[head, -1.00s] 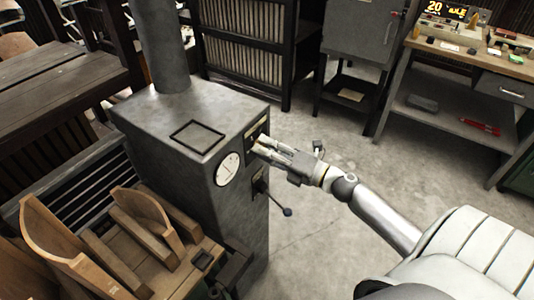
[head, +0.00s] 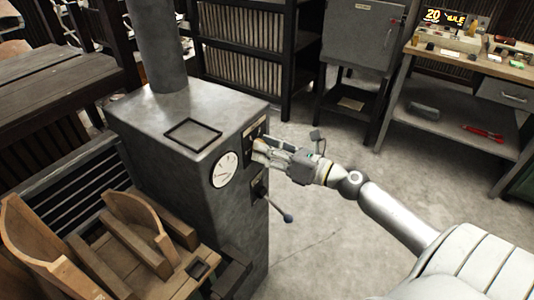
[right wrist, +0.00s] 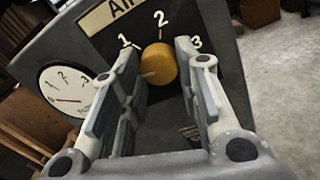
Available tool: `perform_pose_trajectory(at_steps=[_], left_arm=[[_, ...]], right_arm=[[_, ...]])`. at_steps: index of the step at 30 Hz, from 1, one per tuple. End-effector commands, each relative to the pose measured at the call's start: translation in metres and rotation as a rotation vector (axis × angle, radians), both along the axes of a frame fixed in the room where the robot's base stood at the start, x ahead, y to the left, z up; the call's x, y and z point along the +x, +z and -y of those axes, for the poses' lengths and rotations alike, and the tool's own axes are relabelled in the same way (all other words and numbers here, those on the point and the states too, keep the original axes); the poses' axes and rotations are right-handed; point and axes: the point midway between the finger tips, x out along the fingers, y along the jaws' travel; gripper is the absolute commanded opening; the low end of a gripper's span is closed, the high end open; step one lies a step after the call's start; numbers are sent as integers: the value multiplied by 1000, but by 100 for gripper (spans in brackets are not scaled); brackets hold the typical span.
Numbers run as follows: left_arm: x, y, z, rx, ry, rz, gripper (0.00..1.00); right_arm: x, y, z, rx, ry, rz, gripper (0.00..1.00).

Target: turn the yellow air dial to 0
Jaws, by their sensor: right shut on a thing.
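The yellow air dial (right wrist: 158,66) is a round knob on a dark plate marked "AIR", with the numbers 1, 2 and 3 around its upper side. A faint light mark on the knob's face points to the lower left; the 0 mark is hidden, behind or near the left finger. My right gripper (head: 257,150) is at the front of the grey metal cabinet (head: 178,165). In the right wrist view its fingers (right wrist: 157,50) lie on both sides of the knob, shut on it. My left gripper is not in view.
A white round gauge (head: 224,170) sits left of the dial; it also shows in the right wrist view (right wrist: 75,85). A lever (head: 288,218) sticks out below. Wooden forms (head: 140,220) stand at the left. The floor (head: 320,230) right of the cabinet is clear.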

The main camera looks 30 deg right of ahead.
Motion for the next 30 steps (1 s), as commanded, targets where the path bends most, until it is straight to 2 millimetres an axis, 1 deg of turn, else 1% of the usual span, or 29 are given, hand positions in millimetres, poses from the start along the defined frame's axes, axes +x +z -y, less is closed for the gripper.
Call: perform_pose_trajectory(at_steps=[1,9,24,25,29,30], left_arm=[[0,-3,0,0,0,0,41],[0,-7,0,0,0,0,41],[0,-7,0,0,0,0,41],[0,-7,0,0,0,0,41],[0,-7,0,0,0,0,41],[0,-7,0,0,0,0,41]], right_arm=[[-1,-4,-1,-24,3,4,7],[-1,-3,0,-96,3,34,7],[-1,-2,0,-110,3,40,7],[-1,-2,0,-109,3,39,34],[0,-2,0,-108,2,41,51],[0,-2,0,-108,1,41,52]])
